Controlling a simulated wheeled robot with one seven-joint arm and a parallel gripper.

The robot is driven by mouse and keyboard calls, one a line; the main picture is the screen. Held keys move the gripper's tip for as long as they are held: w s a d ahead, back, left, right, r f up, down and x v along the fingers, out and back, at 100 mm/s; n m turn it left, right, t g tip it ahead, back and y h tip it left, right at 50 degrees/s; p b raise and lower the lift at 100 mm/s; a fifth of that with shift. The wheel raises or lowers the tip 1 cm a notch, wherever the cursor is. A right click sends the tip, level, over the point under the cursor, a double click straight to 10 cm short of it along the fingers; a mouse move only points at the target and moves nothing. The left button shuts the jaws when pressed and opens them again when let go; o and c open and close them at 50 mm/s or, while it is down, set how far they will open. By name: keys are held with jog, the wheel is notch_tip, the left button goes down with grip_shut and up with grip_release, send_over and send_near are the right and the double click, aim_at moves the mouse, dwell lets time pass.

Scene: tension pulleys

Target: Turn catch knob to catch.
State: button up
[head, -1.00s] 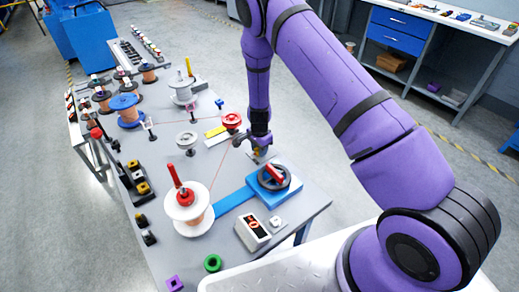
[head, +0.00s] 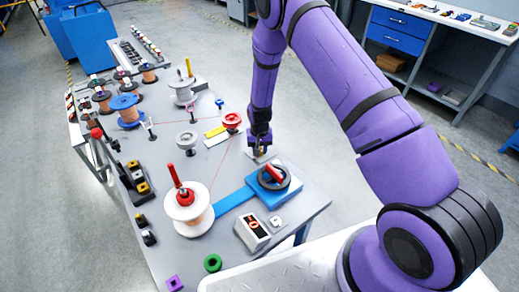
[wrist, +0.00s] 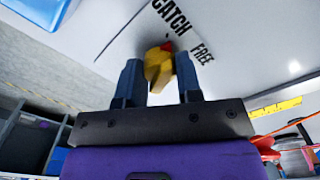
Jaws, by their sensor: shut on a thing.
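The catch knob (wrist: 158,66) is yellow with a red mark at its upper edge in the wrist view. It stands on a pale plate (wrist: 120,35) lettered CATCH (wrist: 170,17) and FREE (wrist: 202,53). The red mark faces a small dark tick near the lower end of CATCH, with FREE to its right. My gripper (wrist: 159,62) has one blue finger on each side of the knob and is shut on it. In the head view my gripper (head: 258,151) points down at the table's right edge and mostly hides the knob.
A dark handwheel with a red handle (head: 274,176) on a blue base stands close in front of my gripper. A red pulley (head: 232,120) and a thin red wire are to its left. A white spool (head: 190,209) stands nearer. Open floor lies right of the table.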

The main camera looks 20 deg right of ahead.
jog(key=shift+n, duration=0.8)
jog(key=o, duration=0.9)
jog(key=shift+o, duration=0.2)
jog(key=shift+r, duration=0.15)
notch_tip(320, 180, up, 11)
jog(key=shift+f, duration=0.2)
